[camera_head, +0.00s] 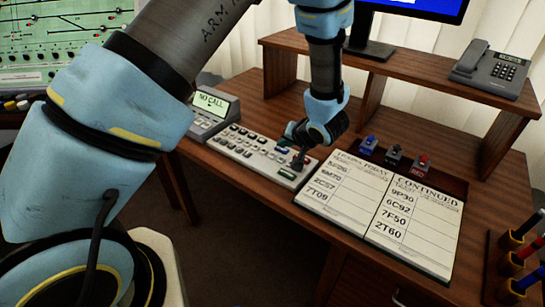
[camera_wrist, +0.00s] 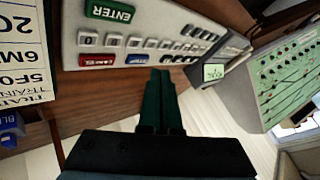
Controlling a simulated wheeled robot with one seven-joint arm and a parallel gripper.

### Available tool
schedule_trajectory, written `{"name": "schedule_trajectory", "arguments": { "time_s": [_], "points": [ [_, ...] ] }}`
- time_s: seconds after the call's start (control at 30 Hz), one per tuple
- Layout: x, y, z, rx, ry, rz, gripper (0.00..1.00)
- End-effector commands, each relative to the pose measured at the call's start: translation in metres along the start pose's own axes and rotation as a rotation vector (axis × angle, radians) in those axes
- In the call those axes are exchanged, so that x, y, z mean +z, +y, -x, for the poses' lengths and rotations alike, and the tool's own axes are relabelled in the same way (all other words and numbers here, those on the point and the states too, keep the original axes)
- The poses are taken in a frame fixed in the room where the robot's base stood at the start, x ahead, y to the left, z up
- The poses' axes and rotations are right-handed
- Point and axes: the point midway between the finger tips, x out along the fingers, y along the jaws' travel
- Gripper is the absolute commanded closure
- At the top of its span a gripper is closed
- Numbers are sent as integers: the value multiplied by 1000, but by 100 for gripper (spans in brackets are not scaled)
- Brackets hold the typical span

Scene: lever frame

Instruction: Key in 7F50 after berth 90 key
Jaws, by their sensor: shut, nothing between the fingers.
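The keyboard (camera_head: 235,145), a pale panel with rows of keys, lies on the wooden desk. My gripper (camera_head: 297,166) is shut and empty over its right part. In the wrist view the dark green fingers (camera_wrist: 160,74) are together, their tips near the keyboard's edge; whether they touch a key I cannot tell. The green ENTER key (camera_wrist: 110,11), a red key (camera_wrist: 97,60) and a blue key (camera_wrist: 137,59) show there. The small display (camera_head: 211,103) reads "NO CALL". The right paper list (camera_head: 415,220), headed CONTINUED, shows 9P30, 6C92, 7F50 and 2T60 in order.
The left paper list (camera_head: 343,195) lies beside the keyboard. Blue (camera_head: 368,146), black (camera_head: 393,155) and red (camera_head: 421,164) devices stand behind the lists. A telephone (camera_head: 490,70) and monitor stand on the raised shelf (camera_head: 420,75). A green track panel (camera_head: 60,45) is at the left.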

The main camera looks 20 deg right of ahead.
Motion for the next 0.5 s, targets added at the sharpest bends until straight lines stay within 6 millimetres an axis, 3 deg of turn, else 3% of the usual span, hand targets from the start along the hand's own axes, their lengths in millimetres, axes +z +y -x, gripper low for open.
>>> {"name": "schedule_trajectory", "arguments": {
  "time_s": [0.2,0.5],
  "points": [
    [0,0,22,0,1,0,100],
    [0,0,25,0,-1,0,100]
  ]
}}
